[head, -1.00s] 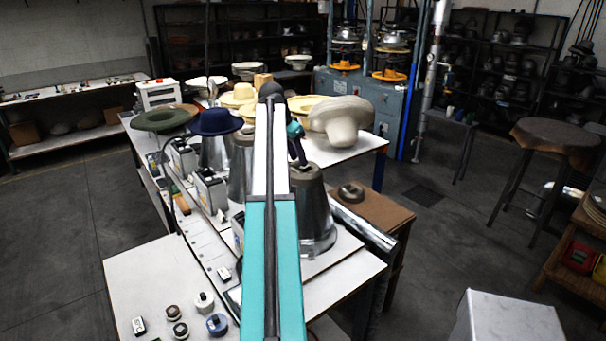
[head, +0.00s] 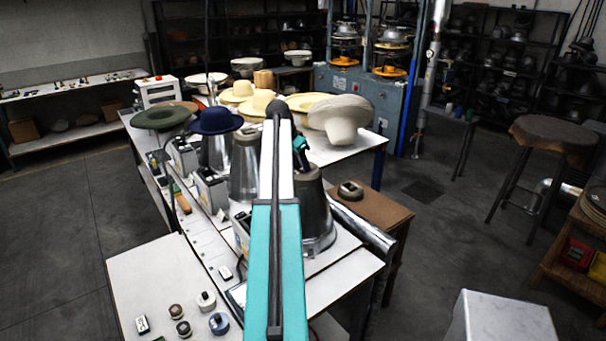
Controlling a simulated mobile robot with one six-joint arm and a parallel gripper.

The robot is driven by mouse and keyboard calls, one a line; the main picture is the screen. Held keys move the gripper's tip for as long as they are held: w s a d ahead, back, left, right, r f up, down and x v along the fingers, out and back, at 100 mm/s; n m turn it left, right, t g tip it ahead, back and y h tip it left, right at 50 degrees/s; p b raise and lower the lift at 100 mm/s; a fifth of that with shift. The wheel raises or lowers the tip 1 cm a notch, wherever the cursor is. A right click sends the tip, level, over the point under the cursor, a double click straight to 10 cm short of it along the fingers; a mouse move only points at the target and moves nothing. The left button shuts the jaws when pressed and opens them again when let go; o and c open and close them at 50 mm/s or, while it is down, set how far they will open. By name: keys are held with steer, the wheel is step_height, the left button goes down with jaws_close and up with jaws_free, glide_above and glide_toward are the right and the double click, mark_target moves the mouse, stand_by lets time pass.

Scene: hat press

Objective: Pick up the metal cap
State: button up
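I cannot tell for sure which thing is the metal cap. Small round cap-like pieces sit on the near white table: a dark one with a pale top (head: 176,311), a similar one (head: 183,328), a whitish one (head: 206,301) and a blue-grey one (head: 219,323). A dark ring-like piece (head: 350,190) lies on the brown stand. My arm reaches forward over the bench. Its dark wrist end with my gripper (head: 303,166) points down close to the top of a metal cone (head: 317,222). The fingers are too small and dark to read, and the arm partly covers the cone.
Another metal cone (head: 244,168) and a blue hat (head: 216,121) stand left of my arm. Pale hats and a large cream hat form (head: 341,118) are behind. The brown stand (head: 374,208) and a metal tube (head: 362,229) are to the right.

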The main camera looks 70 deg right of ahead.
stand_by(0.3)
jaws_close()
steer(key=shift+r, duration=0.1)
stand_by(1.2)
